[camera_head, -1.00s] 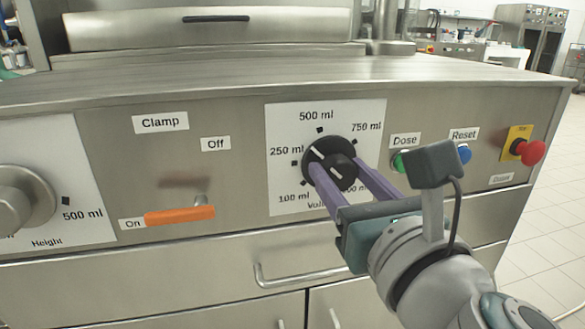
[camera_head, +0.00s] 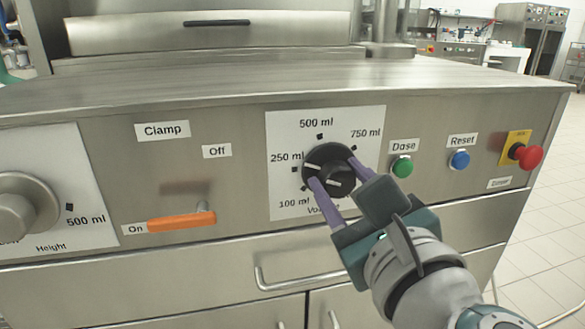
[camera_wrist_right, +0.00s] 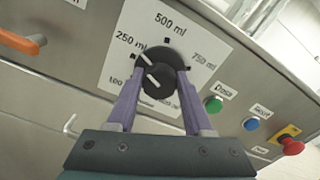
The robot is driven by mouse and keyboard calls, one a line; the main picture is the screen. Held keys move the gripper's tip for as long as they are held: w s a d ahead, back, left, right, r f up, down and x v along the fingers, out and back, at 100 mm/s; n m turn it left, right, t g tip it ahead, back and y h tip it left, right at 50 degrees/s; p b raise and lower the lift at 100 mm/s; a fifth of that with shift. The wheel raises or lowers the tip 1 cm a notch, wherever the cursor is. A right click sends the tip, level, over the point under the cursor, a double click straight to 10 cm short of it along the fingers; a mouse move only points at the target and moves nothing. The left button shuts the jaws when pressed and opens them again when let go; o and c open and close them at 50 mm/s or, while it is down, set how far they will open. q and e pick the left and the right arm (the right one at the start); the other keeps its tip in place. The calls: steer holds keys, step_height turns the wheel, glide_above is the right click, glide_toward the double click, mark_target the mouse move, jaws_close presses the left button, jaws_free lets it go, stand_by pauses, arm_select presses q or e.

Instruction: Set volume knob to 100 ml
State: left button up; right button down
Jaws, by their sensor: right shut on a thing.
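The black volume knob (camera_head: 326,178) sits on a white dial plate marked 100 ml, 250 ml, 500 ml and 750 ml; one lower-right mark is hidden by my gripper. White lines on the knob point left and slightly up, close to the 250 ml mark. My right gripper (camera_head: 332,172) is shut on the knob, with one purple finger at its lower left and the other at its upper right. In the right wrist view, the knob (camera_wrist_right: 160,68) sits between both fingertips (camera_wrist_right: 158,82). My left gripper is not in view.
Right of the dial are a green Dose button (camera_head: 402,167), a blue Reset button (camera_head: 459,160) and a red stop button (camera_head: 527,154). Left are an orange clamp lever (camera_head: 181,222) and a height knob (camera_head: 18,208). A drawer handle (camera_head: 300,277) protrudes below.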

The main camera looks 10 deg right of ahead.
steer(key=n+p, duration=0.1)
steer(key=n, duration=0.5)
steer(key=shift+p, duration=0.35)
steer(key=n+p, duration=0.1)
steer(key=n, duration=0.3)
steer(key=shift+a+n, duration=0.1)
steer(key=shift+n, duration=0.3)
steer(key=shift+f+n+p, duration=0.15)
steer(key=shift+n+p, duration=0.4)
steer(key=shift+n, duration=0.65)
steer(key=shift+c, duration=1.5)
jaws_free()
